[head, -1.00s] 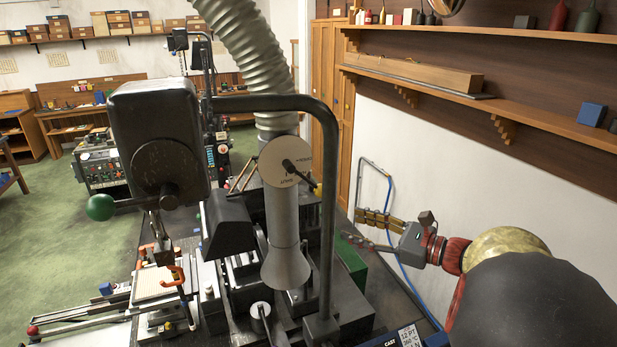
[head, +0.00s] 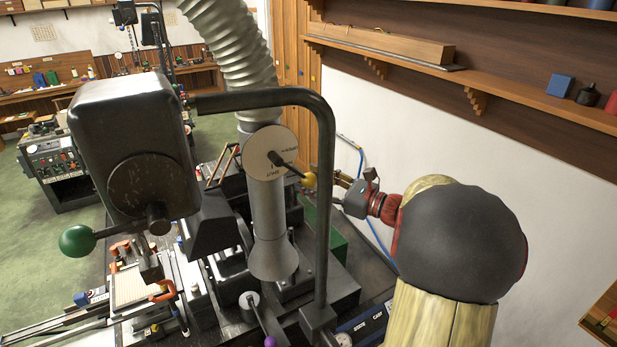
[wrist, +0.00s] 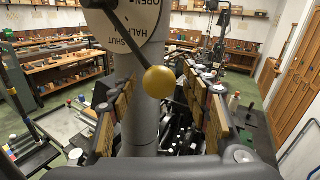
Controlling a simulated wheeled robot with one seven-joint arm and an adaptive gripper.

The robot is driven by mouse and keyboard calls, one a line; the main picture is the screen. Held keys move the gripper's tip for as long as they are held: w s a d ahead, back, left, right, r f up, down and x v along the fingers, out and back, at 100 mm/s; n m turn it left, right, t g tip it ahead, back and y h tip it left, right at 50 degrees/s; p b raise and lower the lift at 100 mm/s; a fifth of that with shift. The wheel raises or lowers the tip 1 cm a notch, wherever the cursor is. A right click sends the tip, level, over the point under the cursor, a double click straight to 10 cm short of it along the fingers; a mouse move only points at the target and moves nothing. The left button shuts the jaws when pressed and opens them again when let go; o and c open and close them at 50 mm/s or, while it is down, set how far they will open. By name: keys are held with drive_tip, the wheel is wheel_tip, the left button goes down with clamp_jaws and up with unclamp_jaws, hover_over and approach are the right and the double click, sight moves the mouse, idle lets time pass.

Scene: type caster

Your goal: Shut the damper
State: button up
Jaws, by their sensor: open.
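The damper is a grey vertical pipe (head: 268,220) with a pale round dial (head: 262,150) marked with words such as SHUT. Its black lever (head: 290,166) slants down to the right and ends in a yellow knob (head: 310,180). In the wrist view the dial (wrist: 150,22) reads OPEN, HALF and SHUT, and the yellow knob (wrist: 160,81) appears between the fingers. My gripper (head: 338,186) is open just right of the knob; it also shows in the wrist view (wrist: 162,100). Contact with the knob cannot be made out.
A thick black bent pipe (head: 325,200) rises between the dial and my arm. A ribbed duct (head: 228,60) runs up behind. A dark machine head with a green ball (head: 77,239) stands left. A wooden shelf (head: 500,95) lines the right wall.

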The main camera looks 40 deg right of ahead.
drive_tip(key=shift+w+a, duration=0.15)
drive_tip(key=shift+w, duration=0.3)
clamp_jaws()
idle(0.6)
